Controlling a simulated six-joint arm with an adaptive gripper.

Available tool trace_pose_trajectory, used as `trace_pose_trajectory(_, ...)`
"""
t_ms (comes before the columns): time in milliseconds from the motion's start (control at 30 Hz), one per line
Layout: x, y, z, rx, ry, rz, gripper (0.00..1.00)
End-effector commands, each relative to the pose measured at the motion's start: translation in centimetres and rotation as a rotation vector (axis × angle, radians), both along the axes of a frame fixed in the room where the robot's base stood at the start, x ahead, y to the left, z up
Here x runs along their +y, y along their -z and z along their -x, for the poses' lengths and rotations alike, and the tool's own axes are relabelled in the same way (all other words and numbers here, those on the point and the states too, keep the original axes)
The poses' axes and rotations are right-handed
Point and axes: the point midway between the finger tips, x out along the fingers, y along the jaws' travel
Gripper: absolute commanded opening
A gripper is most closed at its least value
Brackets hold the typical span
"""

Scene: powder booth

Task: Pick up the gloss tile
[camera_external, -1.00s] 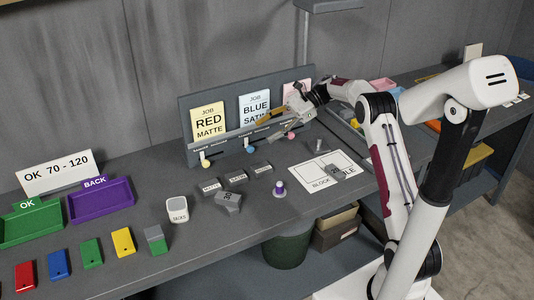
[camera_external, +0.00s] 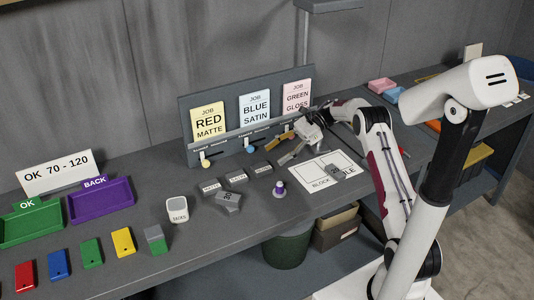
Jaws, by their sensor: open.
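Three small grey tiles with white labels lie in a row on the bench: a left one (camera_external: 210,186), a middle one (camera_external: 237,177) and a right one (camera_external: 262,169). Their lettering is too small to read surely, so I cannot tell which is the gloss tile. My gripper (camera_external: 278,152) is open and empty. Its fingers point down and left, just behind and to the right of the right tile in the picture. It appears above the bench, apart from the tiles.
A job rack (camera_external: 186,120) with three cards stands behind the tiles. A grey gauge (camera_external: 229,201), a purple-topped peg (camera_external: 279,189) and a white marked sheet (camera_external: 312,177) lie close by. Trays and coloured blocks are at left.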

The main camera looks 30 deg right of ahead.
Motion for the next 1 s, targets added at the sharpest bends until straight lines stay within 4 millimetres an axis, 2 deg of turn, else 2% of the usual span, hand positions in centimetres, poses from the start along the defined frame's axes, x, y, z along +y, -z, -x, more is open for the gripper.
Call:
trace_pose_trajectory(233,1.7,0.7,0.1,0.000,-0.001,0.000,0.58)
trace_pose_trajectory(767,2.5,1.1,0.1,0.000,-0.001,-0.001,0.58)
trace_pose_trajectory(1000,4.5,2.5,0.4,0.002,-0.002,-0.001,0.58)
